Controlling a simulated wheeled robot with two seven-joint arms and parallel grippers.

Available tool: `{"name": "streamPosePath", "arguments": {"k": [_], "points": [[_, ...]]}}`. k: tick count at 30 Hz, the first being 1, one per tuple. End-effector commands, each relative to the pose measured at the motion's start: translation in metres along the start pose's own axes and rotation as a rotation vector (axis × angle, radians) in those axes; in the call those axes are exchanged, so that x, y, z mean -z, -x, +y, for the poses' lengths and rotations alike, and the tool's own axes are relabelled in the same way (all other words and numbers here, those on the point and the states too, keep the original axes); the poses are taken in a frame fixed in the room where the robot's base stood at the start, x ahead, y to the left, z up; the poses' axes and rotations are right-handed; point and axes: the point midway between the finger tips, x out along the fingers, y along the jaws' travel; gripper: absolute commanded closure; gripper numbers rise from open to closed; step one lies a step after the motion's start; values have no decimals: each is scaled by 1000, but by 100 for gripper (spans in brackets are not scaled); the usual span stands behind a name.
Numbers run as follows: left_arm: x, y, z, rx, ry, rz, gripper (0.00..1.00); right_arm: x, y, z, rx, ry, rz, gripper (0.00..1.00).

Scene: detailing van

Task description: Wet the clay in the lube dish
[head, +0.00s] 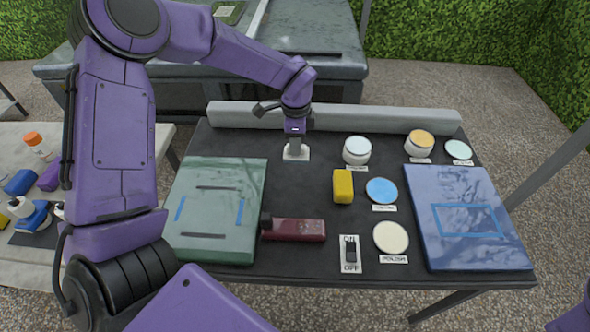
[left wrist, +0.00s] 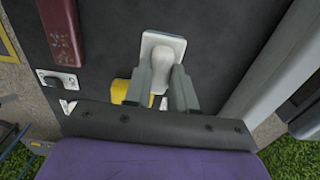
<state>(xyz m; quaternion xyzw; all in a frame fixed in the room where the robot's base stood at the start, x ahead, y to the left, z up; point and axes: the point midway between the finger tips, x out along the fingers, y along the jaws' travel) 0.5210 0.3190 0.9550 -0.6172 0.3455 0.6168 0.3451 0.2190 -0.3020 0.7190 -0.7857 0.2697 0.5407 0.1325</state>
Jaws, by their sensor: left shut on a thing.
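My left gripper (head: 296,152) points down at the back left of the dark table. It is shut on a pale grey lump, which looks like the clay (left wrist: 159,82). The lump sits at a small white plate (left wrist: 163,45), which also shows under the gripper in the head view (head: 290,157); I cannot tell whether the lump touches it. A shallow blue dish (head: 382,190), which could be the lube dish, lies right of centre; its label is too small to read surely. My right gripper is out of view.
A yellow block (head: 343,187) stands between the gripper and the blue dish. Nearby are a white jar (head: 357,151), a cream polish dish (head: 391,238), a dark red bottle (head: 298,230) and an ON/OFF switch (head: 351,254). Green (head: 215,215) and blue (head: 465,250) panels flank them. A grey roll (head: 390,119) runs behind.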

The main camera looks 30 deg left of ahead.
Motion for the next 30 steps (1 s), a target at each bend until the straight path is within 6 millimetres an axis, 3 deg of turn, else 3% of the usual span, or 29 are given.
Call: {"name": "streamPosePath", "arguments": {"k": [1,7,14,30], "points": [[0,12,0,1,0,2,100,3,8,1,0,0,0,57],[0,39,0,1,1,0,100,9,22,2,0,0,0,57],[0,45,3,0,-1,0,100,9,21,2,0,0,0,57],[0,43,79,1,-3,1,100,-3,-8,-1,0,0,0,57]]}}
